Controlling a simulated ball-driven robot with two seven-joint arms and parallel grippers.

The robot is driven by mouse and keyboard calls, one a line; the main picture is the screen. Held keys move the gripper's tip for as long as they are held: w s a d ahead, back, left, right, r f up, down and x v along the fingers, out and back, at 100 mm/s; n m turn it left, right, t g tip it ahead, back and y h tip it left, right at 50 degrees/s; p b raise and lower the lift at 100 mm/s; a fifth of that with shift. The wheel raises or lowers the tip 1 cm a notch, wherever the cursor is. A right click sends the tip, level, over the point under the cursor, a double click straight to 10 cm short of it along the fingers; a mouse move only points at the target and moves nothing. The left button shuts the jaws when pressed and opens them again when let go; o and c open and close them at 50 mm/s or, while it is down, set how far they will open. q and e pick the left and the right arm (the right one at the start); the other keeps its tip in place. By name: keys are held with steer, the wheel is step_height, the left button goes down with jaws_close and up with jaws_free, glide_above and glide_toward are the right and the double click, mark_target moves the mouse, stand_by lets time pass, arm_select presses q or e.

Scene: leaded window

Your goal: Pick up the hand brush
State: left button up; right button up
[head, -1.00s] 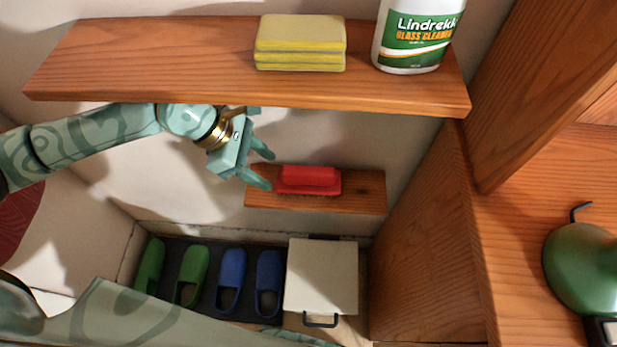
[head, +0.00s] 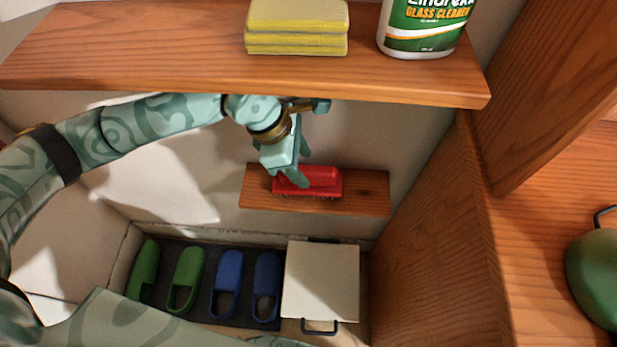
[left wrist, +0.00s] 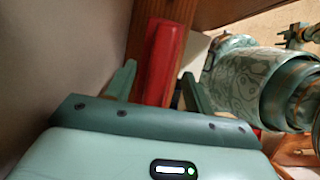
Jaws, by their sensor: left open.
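The hand brush (head: 321,179) is red and lies on a small lower wooden shelf (head: 364,198) in the head view. It also shows in the left wrist view (left wrist: 163,58), ahead of and between the two fingers. My left gripper (head: 304,170) is open at the brush, with its fingers overlapping the brush's left part in the head view. I cannot tell whether the fingers touch it. My left gripper also shows in the left wrist view (left wrist: 158,88).
An upper shelf (head: 200,72) holds yellow sponges (head: 297,27) and a glass cleaner bottle (head: 424,25), close above my left arm. Below are green and blue slippers (head: 228,283) and a pale box (head: 321,281). A wooden panel (head: 430,240) stands at right.

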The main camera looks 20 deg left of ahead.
mark_target(304, 169)
arm_select(q)
steer(key=b+x, duration=0.1)
steer(key=x, duration=0.3)
steer(key=shift+w+a, duration=0.1)
steer(key=shift+a, duration=0.05)
steer(key=shift+r, duration=0.15)
steer(key=shift+f, duration=0.2)
steer(key=c, duration=1.1)
